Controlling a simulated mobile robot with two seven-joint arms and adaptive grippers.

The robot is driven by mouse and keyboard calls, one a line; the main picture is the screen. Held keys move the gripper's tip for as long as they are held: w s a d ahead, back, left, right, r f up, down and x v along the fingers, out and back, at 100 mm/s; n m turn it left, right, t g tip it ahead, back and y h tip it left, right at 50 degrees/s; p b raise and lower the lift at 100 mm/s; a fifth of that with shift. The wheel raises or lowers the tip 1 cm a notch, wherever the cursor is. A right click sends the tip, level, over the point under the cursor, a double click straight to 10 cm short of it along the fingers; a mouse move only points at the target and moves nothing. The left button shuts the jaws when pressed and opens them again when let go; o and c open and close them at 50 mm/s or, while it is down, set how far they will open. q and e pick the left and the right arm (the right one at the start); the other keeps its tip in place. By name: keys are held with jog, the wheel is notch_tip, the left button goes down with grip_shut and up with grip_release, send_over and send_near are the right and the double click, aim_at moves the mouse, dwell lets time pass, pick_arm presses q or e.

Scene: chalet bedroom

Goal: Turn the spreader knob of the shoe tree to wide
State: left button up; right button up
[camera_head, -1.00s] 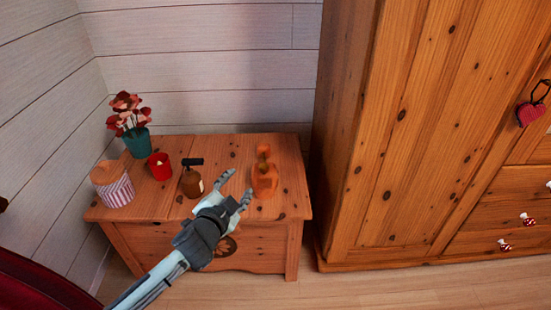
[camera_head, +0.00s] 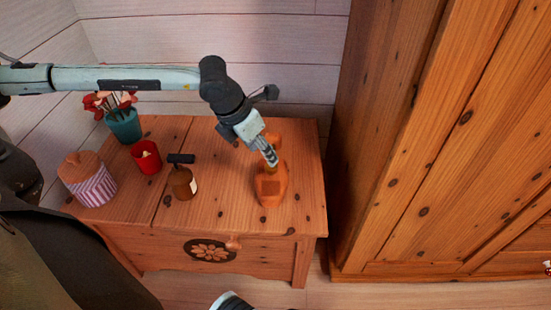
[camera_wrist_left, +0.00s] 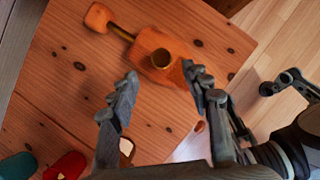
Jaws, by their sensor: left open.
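The shoe tree (camera_head: 270,189) lies on the wooden chest, near its right end. It has an orange-brown wooden body and, in the left wrist view, a smaller wooden end piece (camera_wrist_left: 97,18) joined by a brass rod (camera_wrist_left: 122,33). Contact with the knob cannot be told.
The chest top (camera_head: 225,205) also holds a brown bottle (camera_head: 183,184), a red candle (camera_head: 147,158), a striped pot (camera_head: 90,182) and a teal flower vase (camera_head: 124,127). A tall wooden wardrobe (camera_head: 430,150) stands to the right. The chest top's front right is clear.

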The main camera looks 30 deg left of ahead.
aim_at(271, 170)
pick_arm(q)
jog(key=x, duration=0.6)
jog(key=shift+w+f, duration=0.1)
jog(key=shift+f, duration=0.15)
pick_arm(e)
jog(key=shift+w+a+r+t, duration=0.3)
jog(key=shift+w+a, duration=0.15)
jog(key=shift+w, duration=0.05)
